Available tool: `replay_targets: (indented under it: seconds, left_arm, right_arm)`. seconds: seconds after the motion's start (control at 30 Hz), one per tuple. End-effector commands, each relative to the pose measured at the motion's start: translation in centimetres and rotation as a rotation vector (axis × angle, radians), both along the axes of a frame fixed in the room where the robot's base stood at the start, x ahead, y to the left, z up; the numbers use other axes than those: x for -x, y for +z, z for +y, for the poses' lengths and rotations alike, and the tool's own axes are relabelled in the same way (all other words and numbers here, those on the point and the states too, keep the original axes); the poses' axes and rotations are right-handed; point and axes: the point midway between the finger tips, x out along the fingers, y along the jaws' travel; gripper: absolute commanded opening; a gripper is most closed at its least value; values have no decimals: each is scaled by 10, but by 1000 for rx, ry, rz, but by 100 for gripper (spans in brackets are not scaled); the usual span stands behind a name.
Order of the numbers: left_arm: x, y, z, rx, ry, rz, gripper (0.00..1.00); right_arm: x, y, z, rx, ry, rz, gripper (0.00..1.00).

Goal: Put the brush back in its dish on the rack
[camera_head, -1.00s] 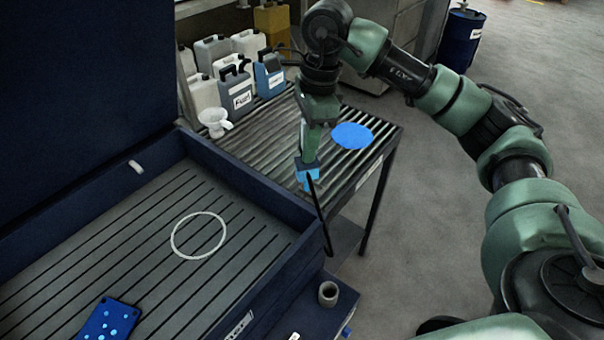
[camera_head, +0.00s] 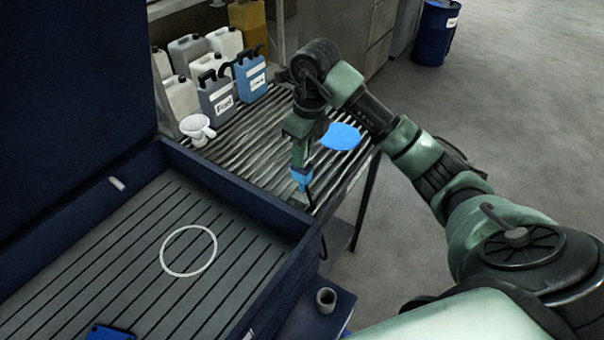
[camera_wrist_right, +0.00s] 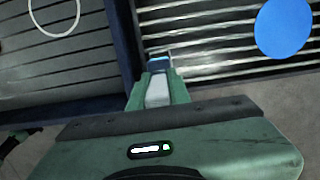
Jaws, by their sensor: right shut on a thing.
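My right gripper (camera_head: 301,172) is shut on a small blue thing with a thin black part, which I take to be the brush (camera_head: 303,182). It hangs near the tray's far right corner, by the slatted rack's near edge. In the right wrist view the gripper (camera_wrist_right: 158,80) shows with the blue piece (camera_wrist_right: 158,58) at its tips. A flat blue round thing, seemingly the dish (camera_head: 340,136), lies on the slatted rack (camera_head: 245,130), behind and right of the gripper. It also shows at the upper right of the right wrist view (camera_wrist_right: 284,26). My left gripper is not in view.
A dark blue tray (camera_head: 235,185) with a grooved floor and a white ring mark (camera_head: 188,250) is at the left. Several jugs (camera_head: 215,98) and a white funnel (camera_head: 197,128) stand on the rack's left. A grey cup (camera_head: 326,299) stands beyond the tray's right wall.

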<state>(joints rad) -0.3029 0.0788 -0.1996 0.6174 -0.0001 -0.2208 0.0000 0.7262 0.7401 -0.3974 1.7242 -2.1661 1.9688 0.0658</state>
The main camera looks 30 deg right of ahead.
Motion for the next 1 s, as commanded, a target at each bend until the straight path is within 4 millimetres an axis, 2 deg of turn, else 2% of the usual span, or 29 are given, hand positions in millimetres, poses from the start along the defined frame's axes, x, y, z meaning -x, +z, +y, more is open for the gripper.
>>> replay_targets:
  seconds: [0.1,0.37,0.57,0.93,0.97,1.0]
  left_arm:
    - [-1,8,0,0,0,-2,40]
    - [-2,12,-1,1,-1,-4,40]
    - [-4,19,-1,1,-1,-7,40]
    - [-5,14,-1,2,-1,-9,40]
    - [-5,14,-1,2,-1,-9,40]
    - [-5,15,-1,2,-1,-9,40]
  right_arm:
    - [1,-19,0,1,0,2,0]
    - [0,-40,0,0,1,0,0]
    - [1,-67,0,0,1,1,0]
    - [0,-74,-1,2,2,-3,0]
    - [0,-74,-1,3,2,-2,21]
    - [0,-73,-1,2,2,-3,32]
